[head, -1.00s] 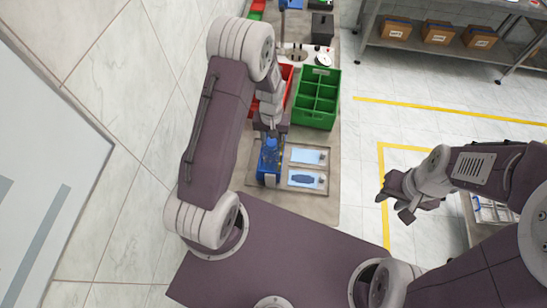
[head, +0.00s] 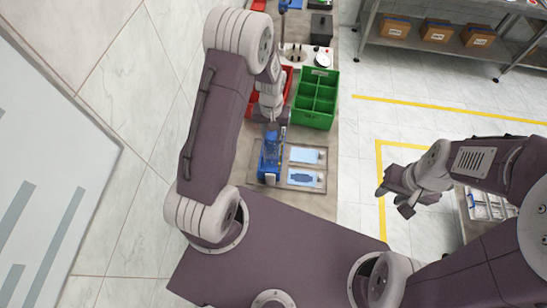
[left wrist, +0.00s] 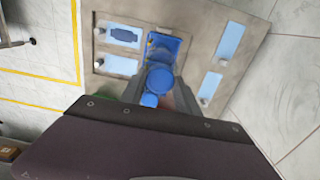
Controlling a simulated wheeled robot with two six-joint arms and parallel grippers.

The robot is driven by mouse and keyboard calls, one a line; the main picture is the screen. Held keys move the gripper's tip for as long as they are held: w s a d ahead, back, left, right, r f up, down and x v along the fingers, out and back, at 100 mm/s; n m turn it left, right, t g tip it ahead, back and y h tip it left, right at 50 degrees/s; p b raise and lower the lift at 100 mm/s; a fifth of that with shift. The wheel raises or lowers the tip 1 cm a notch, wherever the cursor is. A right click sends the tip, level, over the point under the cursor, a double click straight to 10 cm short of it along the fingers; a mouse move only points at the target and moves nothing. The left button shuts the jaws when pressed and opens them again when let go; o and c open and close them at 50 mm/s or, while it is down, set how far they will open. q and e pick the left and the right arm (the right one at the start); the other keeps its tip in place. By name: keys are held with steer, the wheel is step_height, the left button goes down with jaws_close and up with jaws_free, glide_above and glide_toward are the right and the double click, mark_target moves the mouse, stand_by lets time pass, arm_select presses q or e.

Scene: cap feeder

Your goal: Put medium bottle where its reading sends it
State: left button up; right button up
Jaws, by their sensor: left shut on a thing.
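My left gripper (head: 270,132) is shut on the medium bottle (left wrist: 158,82), which shows a round blue top between the fingers in the left wrist view. The left gripper also shows in that view (left wrist: 155,88). The bottle is at the near-gripper end of a blue holder (head: 268,165), which also shows in the wrist view (left wrist: 168,42). I cannot tell whether the bottle touches the holder. Most of the bottle's body is hidden. My right gripper (head: 396,197) is open and empty, off to the right above the floor.
Two light-blue panels (head: 303,155) lie beside the holder; the nearer one (head: 301,178) bears a dark bottle-like shape. A green compartment crate (head: 316,98) stands beyond them. A red crate (head: 285,92) is partly behind my left arm. A dark box (head: 320,27) stands farther back.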

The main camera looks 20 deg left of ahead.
arm_select(q)
steer(key=shift+r+p, duration=1.9)
steer(key=shift+r, duration=0.65)
steer(key=shift+d, duration=0.1)
